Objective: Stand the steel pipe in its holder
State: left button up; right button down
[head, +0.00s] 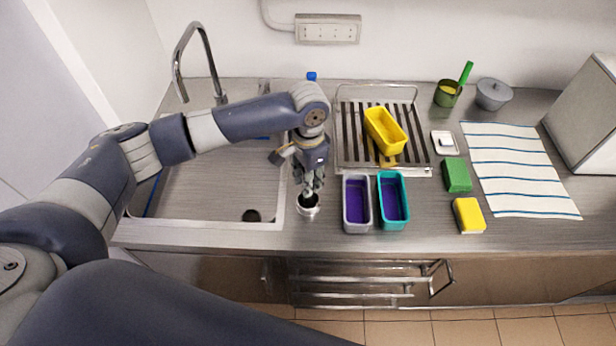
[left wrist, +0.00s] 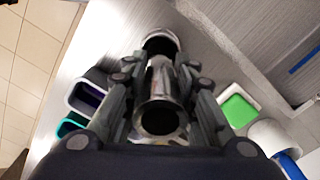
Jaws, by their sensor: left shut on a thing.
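My left gripper (head: 310,186) is just above the steel holder (head: 308,210), a small round cup with a dark opening near the counter's front edge. In the left wrist view the gripper (left wrist: 160,92) is shut on the shiny steel pipe (left wrist: 160,85), whose open near end faces the camera. The holder's rim (left wrist: 162,38) shows beyond the pipe's far end. I cannot tell whether the pipe's lower end is inside the opening. In the head view the fingers mostly hide the pipe. My right gripper is not in view.
Grey (head: 357,221) and teal (head: 394,218) tubs stand close right of the holder. The sink (head: 215,185) is to the left. A drying rack (head: 351,160) with a yellow tub (head: 386,130) is behind. A green sponge (head: 457,175) and a yellow sponge (head: 469,215) lie further right.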

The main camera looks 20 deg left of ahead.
pick_arm(q)
jog(key=o, duration=0.7)
jog(key=shift+r+p, duration=1.2)
jog(key=shift+r, duration=4.3)
